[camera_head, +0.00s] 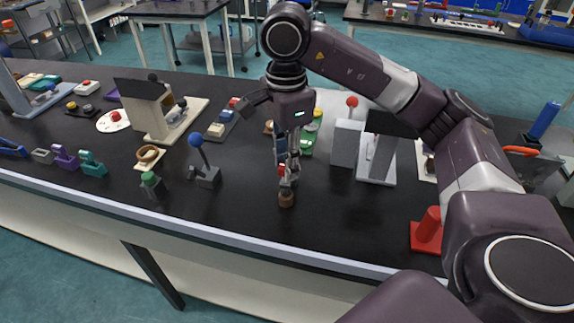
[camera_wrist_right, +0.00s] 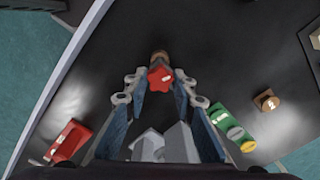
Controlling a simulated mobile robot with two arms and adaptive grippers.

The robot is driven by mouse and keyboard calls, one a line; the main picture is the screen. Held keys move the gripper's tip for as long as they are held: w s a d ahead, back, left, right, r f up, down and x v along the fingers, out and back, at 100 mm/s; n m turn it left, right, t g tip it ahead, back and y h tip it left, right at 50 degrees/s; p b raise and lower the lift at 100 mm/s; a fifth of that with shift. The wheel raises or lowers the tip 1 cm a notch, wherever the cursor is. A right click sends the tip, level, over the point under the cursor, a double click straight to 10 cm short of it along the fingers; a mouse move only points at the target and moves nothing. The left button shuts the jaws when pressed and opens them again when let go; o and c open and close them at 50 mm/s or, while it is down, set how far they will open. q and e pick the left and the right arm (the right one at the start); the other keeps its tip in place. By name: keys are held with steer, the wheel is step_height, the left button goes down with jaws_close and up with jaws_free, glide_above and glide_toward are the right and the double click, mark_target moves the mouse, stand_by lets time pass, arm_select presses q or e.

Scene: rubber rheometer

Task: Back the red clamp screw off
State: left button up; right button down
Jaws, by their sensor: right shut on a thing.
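The red clamp screw (camera_wrist_right: 160,78) has a lobed, star-shaped red head with a small white mark. It lies between the fingertips of my right gripper (camera_wrist_right: 161,80) in the wrist view. In the head view my right gripper (camera_head: 287,173) points down and is shut on the red screw (camera_head: 282,170), partly hidden by the fingers. A small brown cylindrical piece (camera_head: 286,199) stands on the black bench just below the fingertips; it also shows beyond the red head in the wrist view (camera_wrist_right: 159,57). My left gripper is not in view.
A blue-knobbed lever (camera_head: 200,150) and a green-knobbed part (camera_head: 150,180) stand to the left. A grey block with a red ball lever (camera_head: 347,142) and a red cone-like part (camera_head: 427,232) stand to the right. The bench's front edge (camera_head: 215,236) is close.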

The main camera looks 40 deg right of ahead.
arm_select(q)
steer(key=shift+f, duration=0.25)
arm_select(e)
steer(key=n, duration=0.4)
steer(key=shift+f, duration=0.1)
steer(key=c, duration=1.8)
jaws_free()
steer(key=shift+o, duration=0.2)
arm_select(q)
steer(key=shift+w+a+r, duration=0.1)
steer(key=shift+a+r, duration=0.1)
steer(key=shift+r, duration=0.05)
arm_select(e)
steer(key=m, duration=0.4)
steer(key=shift+m, duration=0.3)
arm_select(q)
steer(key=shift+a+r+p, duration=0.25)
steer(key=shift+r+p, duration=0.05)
steer(key=shift+p, duration=0.05)
arm_select(e)
steer(key=m, duration=0.4)
steer(key=shift+m, duration=0.3)
